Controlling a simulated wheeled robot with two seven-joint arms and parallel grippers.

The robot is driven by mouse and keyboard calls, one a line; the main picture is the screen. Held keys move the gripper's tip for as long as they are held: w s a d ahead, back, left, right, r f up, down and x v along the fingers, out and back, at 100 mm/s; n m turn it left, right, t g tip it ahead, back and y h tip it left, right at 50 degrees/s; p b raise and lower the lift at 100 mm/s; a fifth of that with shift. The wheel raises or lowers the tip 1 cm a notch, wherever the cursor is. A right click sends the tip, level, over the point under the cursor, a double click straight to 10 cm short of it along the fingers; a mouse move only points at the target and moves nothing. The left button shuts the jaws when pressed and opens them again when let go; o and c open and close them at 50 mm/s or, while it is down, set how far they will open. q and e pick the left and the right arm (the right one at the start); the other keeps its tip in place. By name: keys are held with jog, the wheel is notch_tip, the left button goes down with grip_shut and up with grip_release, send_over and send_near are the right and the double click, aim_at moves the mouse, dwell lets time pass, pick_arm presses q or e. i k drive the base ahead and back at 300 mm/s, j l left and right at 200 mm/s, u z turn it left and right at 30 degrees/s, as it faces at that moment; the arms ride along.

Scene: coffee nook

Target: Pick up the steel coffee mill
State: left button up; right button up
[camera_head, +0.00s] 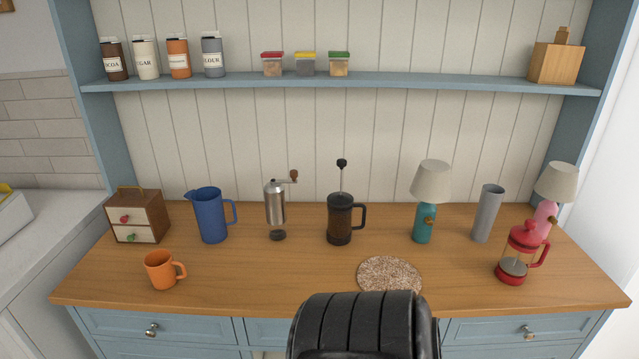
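The steel coffee mill (275,206) stands upright on the wooden counter, left of centre. It has a steel body, a dark base and a crank arm with a brown knob pointing right. It stands between the blue pitcher (210,215) and the black French press (340,219), apart from both. Neither of my grippers shows in the head view.
An orange mug (163,270) stands at the front left, near a small drawer box (137,216). A round speckled mat (389,273) lies at the front. Lamps, a grey cylinder (487,213) and a red French press (519,254) stand right. A shelf (420,83) runs above.

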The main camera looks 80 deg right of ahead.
aim_at(274, 196)
jog(key=z, duration=2.2)
jog(key=j+z, duration=0.1)
jog(key=z, duration=0.3)
jog(key=j+z, duration=0.15)
jog(key=z, duration=0.25)
jog(key=j+z, duration=0.15)
jog(key=z, duration=0.25)
jog(key=i, duration=0.05)
